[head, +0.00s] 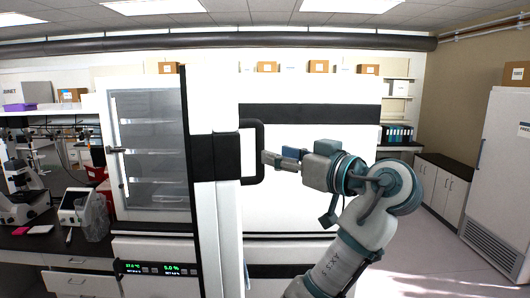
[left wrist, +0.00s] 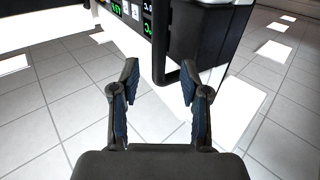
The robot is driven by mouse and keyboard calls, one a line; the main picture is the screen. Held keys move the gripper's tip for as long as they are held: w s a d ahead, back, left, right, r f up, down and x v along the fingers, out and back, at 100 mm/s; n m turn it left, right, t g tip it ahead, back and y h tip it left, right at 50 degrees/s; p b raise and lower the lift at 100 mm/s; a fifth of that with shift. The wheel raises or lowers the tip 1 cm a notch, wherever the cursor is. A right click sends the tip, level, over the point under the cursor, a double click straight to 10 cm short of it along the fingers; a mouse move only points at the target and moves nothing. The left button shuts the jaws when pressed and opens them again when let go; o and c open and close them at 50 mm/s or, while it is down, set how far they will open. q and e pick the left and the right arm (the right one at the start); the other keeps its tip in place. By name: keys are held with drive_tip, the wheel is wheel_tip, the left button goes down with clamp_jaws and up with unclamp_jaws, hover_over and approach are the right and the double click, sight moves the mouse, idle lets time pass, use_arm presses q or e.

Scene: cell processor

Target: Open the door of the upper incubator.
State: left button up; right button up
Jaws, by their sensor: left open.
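The upper incubator's white outer door (head: 225,220) stands swung open, seen nearly edge-on in the head view. Behind it, to the left, a closed inner glass door (head: 150,150) shows shelves inside. A black loop handle (head: 260,135) sticks out to the right of the outer door. My left gripper (head: 268,158) is open, just right of the handle's upright bar, pointing left. In the left wrist view, the open left gripper (left wrist: 159,80) has a black bar, seemingly the handle (left wrist: 161,72), between its fingertips; contact cannot be told. My right gripper is out of view.
A control panel with lit green readings (head: 155,268) lies below the glass door. A lab bench (head: 75,245) with a microscope (head: 20,190) is at the left. A white freezer (head: 495,180) stands at the far right. Pale floor (head: 430,260) shows clear at lower right.

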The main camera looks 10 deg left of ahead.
use_arm(q)
drive_tip(key=v, duration=0.5)
drive_tip(key=shift+d, duration=0.2)
drive_tip(key=shift+a, duration=0.15)
